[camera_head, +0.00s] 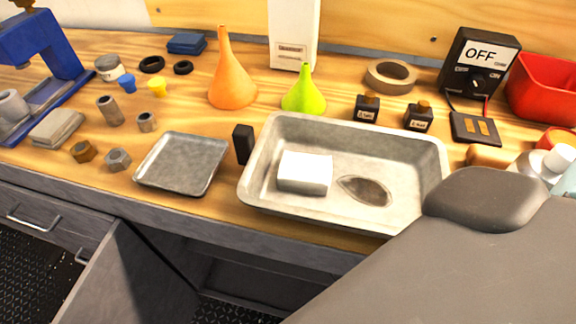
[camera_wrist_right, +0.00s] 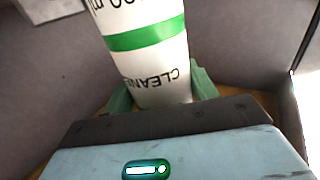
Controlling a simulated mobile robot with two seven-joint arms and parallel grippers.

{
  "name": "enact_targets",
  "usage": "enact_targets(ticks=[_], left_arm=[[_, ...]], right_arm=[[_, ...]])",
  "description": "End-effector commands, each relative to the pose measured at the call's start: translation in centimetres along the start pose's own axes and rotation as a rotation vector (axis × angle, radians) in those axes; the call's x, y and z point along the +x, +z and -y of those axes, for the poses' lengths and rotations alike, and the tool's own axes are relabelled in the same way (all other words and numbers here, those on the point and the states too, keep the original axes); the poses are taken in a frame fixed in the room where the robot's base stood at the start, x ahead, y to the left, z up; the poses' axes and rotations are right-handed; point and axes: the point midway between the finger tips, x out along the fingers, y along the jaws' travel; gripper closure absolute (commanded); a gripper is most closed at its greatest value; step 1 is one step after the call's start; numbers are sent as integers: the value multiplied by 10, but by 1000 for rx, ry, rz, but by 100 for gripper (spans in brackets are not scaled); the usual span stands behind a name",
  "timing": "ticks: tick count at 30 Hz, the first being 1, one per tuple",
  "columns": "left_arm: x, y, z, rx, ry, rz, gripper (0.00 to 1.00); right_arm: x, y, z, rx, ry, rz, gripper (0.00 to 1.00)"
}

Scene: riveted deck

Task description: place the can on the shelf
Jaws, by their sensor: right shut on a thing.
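The can (camera_wrist_right: 148,45) is white with a green band and the letters CLEANE, and fills the upper middle of the right wrist view. My right gripper (camera_wrist_right: 162,92) is shut on it, with a green finger showing at each side of its lower part. The can's far end runs out of the picture. In the head view my right arm covers the lower right, and I cannot make out the gripper or the can there. An open compartment (camera_head: 245,270) shows under the bench; I cannot tell whether it is the shelf. My left gripper is not in view.
The wooden bench (camera_head: 90,190) holds a large metal tray (camera_head: 262,150) with a white block, a small tray (camera_head: 182,162), funnels (camera_head: 232,85) and several small parts. A cabinet door (camera_head: 115,275) stands open below. Plain grey panels surround the can in the wrist view.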

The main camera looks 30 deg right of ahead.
Motion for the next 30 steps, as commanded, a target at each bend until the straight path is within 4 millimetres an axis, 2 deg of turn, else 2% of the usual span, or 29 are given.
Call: enact_targets(ticks=[2,6,9,23,24,28,30], left_arm=[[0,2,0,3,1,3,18],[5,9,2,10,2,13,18],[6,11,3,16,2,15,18],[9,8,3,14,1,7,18],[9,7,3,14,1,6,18],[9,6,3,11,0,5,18],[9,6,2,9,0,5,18]], right_arm=[[9,-2,-5,-2,1,-7,76],[6,24,-4,-1,1,0,76],[7,33,-4,-1,0,-2,76],[6,38,-4,0,1,-4,76],[6,39,-4,0,0,-1,39],[6,38,-4,0,0,-2,22],[6,38,-4,0,0,-2,21]])
